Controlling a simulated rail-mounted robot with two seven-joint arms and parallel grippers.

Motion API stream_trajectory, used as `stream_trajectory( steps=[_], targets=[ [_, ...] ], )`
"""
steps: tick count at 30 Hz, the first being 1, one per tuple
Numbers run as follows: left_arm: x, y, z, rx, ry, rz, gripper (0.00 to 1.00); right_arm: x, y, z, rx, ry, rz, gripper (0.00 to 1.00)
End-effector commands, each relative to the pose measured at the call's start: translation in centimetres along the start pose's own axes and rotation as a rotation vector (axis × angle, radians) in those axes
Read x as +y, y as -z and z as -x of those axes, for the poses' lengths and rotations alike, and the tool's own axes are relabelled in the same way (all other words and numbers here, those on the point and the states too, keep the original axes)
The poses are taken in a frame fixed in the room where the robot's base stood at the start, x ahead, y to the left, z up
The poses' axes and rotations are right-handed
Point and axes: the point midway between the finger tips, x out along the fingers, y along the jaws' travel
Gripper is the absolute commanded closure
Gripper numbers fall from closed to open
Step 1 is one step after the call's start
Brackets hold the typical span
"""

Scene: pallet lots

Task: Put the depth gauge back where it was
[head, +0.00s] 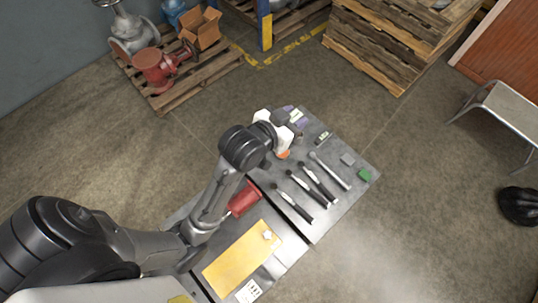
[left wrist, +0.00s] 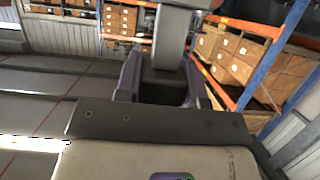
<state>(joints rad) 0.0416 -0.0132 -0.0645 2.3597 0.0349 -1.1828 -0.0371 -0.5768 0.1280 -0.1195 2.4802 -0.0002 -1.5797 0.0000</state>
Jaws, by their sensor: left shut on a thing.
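My left gripper (head: 293,117) is over the far left end of the dark tool table (head: 318,225). In the left wrist view its two purple-grey fingers (left wrist: 162,85) are shut on a grey thing with an upright bar (left wrist: 172,30), which I take to be the depth gauge. Only part of it shows there. In the head view the hand hides most of it, and I cannot tell whether it touches the table. My right gripper is not in view.
Several dark-handled tools (head: 316,184), a long silver tool (head: 330,171), a grey block (head: 348,159) and a green block (head: 364,175) lie on the table. Pallets (head: 393,45) stand behind.

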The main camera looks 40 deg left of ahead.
Motion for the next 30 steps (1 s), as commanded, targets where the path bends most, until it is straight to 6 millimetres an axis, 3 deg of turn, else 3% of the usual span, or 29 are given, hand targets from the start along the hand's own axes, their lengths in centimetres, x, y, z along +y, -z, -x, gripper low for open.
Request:
stream_trajectory(
  steps=[1, 30],
  targets=[
    [-0.1, -3.2, -1.2, 0.002, -0.016, -0.011, 1.00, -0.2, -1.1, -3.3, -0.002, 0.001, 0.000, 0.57],
    [-0.8, -33.4, -10.9, 0.001, -0.326, -0.122, 1.00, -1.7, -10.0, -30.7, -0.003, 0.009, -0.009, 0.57]
  ],
)
